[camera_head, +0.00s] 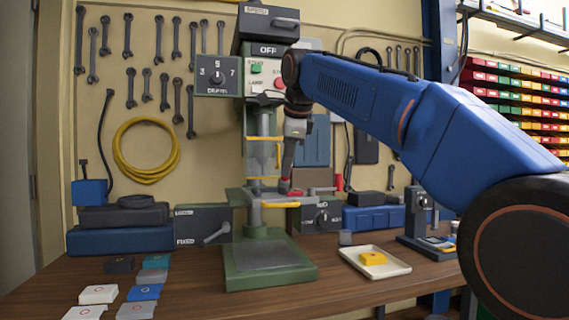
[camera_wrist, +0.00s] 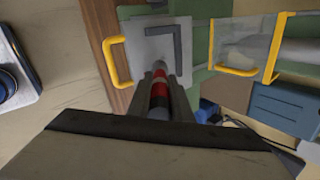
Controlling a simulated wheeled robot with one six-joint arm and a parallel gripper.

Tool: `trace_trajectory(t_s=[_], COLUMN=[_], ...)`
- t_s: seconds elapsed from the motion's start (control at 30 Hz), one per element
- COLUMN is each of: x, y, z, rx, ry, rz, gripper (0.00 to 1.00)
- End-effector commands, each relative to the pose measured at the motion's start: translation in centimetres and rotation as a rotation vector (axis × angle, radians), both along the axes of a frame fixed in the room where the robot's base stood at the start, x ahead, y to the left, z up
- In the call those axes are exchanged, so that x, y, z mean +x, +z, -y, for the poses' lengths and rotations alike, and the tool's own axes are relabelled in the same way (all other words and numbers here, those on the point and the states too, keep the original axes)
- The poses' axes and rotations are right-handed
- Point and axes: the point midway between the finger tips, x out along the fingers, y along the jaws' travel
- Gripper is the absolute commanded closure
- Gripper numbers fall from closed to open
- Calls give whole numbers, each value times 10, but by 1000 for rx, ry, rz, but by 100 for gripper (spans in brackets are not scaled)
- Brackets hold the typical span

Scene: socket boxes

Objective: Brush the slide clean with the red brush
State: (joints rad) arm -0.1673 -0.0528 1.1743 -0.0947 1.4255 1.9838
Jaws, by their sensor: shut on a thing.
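My gripper (camera_head: 291,182) is beside the green drill press, just above the press table (camera_head: 240,197). In the wrist view the gripper (camera_wrist: 160,92) is shut on the red brush (camera_wrist: 159,98), a narrow red and black piece between the fingers. A bit of red (camera_head: 295,193) shows at the fingertips in the head view. The slide appears to be the pale grey plate (camera_wrist: 147,48) with a yellow handle (camera_wrist: 112,62) and a dark L-shaped stop on top. The brush's far end points at the plate's near edge. I cannot tell whether it touches.
A clear guard with yellow edges (camera_wrist: 243,45) stands right of the plate. The press control box (camera_head: 268,75) reads OFF. A white tray (camera_head: 398,268) with a yellow block is at the right; several small blocks (camera_head: 142,292) lie front left. A dark stand (camera_head: 418,215) is further right.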

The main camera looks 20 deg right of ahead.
Motion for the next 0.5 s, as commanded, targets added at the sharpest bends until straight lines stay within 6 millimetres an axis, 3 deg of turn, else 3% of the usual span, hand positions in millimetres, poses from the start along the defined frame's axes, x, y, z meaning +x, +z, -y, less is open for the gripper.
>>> trace_trajectory(t_s=[0.17,0.5], x=[1,1], y=[3,31], z=[0,0], rx=[-1,0], ry=[-1,0], rz=[-2,0], gripper=[100,100])
